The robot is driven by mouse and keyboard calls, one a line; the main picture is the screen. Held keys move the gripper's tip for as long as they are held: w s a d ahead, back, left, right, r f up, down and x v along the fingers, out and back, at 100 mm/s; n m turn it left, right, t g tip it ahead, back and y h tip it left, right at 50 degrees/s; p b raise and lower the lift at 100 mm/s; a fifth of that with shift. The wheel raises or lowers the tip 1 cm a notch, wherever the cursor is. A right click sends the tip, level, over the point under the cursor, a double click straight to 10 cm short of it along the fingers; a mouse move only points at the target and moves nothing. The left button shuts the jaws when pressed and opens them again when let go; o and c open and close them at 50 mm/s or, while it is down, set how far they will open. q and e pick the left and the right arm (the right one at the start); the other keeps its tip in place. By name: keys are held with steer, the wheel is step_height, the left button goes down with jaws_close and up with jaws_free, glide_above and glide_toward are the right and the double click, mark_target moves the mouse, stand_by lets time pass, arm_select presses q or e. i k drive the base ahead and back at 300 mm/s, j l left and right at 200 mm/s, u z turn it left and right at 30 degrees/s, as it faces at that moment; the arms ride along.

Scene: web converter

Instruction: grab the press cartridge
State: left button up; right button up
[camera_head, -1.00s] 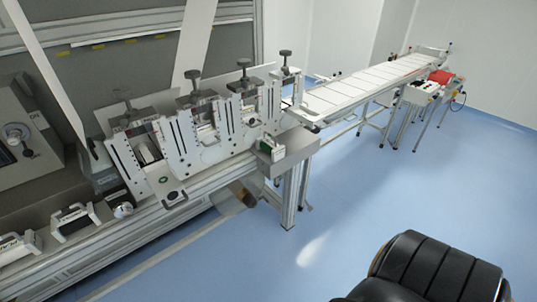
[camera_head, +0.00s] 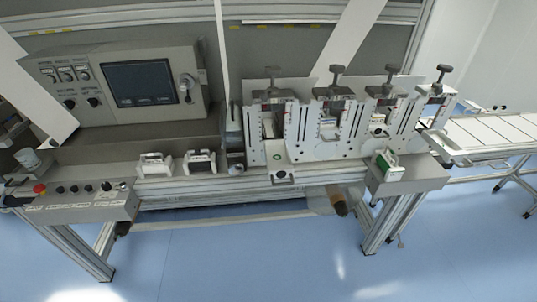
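Several small handled cartridge-like blocks sit along the front ledge of the converter. A white block (camera_head: 154,165) is at the left, and a white block with a dark face (camera_head: 200,162) is just right of it. A green and white block (camera_head: 385,165) sits on the grey shelf at the machine's right end. I cannot read their labels, so I cannot tell which one is the press cartridge. Neither of my grippers is in view.
Several upright stations with dark top knobs (camera_head: 336,71) stand behind the ledge. A control cabinet with a screen (camera_head: 145,83) is at the left, above a button panel (camera_head: 80,202). A conveyor (camera_head: 490,133) runs off right. The blue floor (camera_head: 240,262) in front is clear.

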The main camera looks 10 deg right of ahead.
mark_target(208, 162)
steer(key=i+l+u, duration=0.1)
steer(key=u, duration=0.25)
steer(key=i+l+u, duration=0.1)
steer(key=u, duration=0.3)
steer(key=i+l+u, duration=0.15)
steer(key=u, duration=0.2)
